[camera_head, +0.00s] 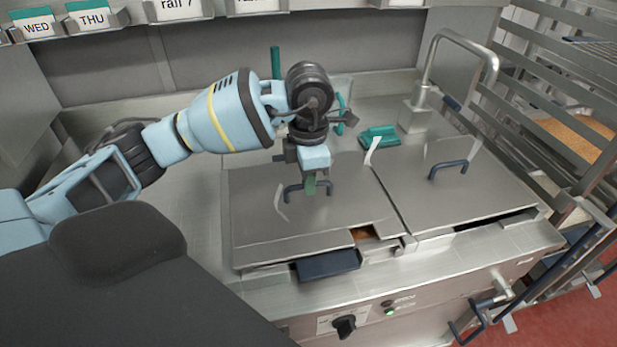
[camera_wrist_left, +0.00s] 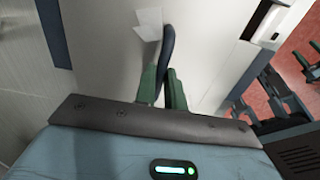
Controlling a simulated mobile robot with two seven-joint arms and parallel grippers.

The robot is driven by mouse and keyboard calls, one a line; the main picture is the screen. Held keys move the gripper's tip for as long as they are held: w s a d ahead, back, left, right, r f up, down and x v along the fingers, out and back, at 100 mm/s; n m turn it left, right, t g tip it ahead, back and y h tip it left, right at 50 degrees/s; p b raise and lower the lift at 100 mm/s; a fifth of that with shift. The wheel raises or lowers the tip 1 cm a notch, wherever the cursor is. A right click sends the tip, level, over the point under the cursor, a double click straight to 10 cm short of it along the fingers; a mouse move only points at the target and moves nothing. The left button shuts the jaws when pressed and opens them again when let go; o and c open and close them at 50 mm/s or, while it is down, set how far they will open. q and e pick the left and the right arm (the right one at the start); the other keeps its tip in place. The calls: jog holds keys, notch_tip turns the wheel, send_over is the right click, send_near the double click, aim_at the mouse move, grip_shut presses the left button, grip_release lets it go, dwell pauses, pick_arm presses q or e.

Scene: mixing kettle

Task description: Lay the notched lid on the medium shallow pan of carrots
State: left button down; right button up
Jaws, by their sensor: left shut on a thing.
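The notched lid (camera_head: 265,225) is a flat steel plate with a dark blue bar handle (camera_head: 292,194). It lies over the left well, and the cut-out is at its front right corner. Orange contents (camera_head: 362,232), seemingly carrots, show through the notch; the rest of the pan is hidden. My left gripper (camera_head: 309,187) points down and is shut on the lid's handle. In the left wrist view the green fingers (camera_wrist_left: 162,88) stand either side of the blue handle (camera_wrist_left: 167,45). I cannot tell whether the lid rests fully on the pan. My right gripper is not in view.
A second steel lid (camera_head: 450,185) with a blue handle covers the right well, with a dark gap at its front. A dark blue tab (camera_head: 328,264) juts out in front. A faucet (camera_head: 430,90) and green item (camera_head: 379,136) stand behind. A wire rack (camera_head: 560,90) is at right.

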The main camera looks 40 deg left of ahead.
pick_arm(q)
jog(key=shift+f, duration=0.15)
jog(key=c, duration=0.9)
grip_release()
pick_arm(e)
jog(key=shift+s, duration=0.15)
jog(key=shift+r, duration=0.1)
pick_arm(q)
jog(key=shift+r+p, duration=0.7)
jog(key=shift+r, duration=0.7)
jog(key=shift+r+p, duration=0.95)
jog(key=shift+r, duration=1.2)
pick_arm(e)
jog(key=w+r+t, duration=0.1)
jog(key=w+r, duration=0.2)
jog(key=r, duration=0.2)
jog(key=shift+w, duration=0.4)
pick_arm(q)
jog(key=shift+d, duration=0.1)
